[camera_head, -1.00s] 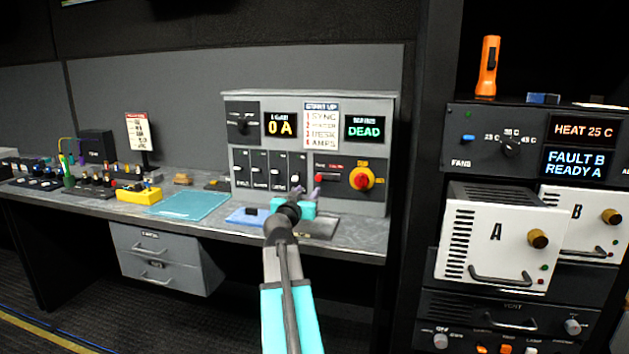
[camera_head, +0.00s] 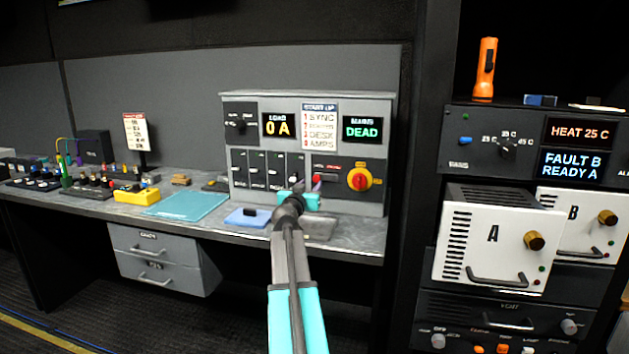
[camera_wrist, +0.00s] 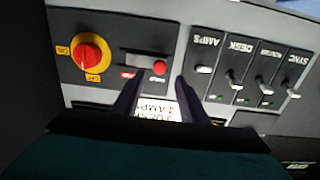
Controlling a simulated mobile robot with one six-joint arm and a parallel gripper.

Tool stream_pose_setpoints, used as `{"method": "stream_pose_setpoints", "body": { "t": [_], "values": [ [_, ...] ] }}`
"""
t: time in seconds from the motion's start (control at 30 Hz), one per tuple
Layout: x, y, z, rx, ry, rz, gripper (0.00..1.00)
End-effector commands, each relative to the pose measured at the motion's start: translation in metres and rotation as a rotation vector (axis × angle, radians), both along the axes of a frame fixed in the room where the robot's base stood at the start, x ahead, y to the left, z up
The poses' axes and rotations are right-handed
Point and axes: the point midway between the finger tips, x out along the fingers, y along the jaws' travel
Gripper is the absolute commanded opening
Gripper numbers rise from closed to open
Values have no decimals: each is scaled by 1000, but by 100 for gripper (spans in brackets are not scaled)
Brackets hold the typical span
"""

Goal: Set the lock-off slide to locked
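The lock-off slide is a red knob (camera_head: 317,179) on a short dark slot in the grey start-up panel (camera_head: 238,205), left of the red and yellow rotary switch. In the upside-down wrist view, the red knob (camera_wrist: 159,68) sits at the right end of its slot, which is the left end in the head view. Small labels beside the slot are too blurred to read. My gripper (camera_head: 316,187) is just in front of the panel at the slide. In the wrist view its two dark fingers (camera_wrist: 158,92) are apart, with the knob just beyond and between their tips. Contact cannot be told.
The rotary switch (camera_head: 360,179) is close to the right of the slide. Several breaker levers, including the AMPS lever (camera_wrist: 204,69), are to its left in the head view. A blue tray (camera_head: 243,218) lies on the bench below. A dark rack stands at the right.

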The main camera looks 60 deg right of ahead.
Motion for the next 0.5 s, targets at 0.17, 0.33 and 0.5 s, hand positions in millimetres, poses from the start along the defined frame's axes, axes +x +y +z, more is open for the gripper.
{"method": "stream_pose_setpoints", "body": {
  "t": [0.17, 0.33, 0.5],
  "values": [
    [6, -18, 1, 0, 1, 0, 39],
    [11, -32, 1, 0, 1, -1, 39],
    [15, -46, 1, 0, 1, 0, 39]
  ]
}}
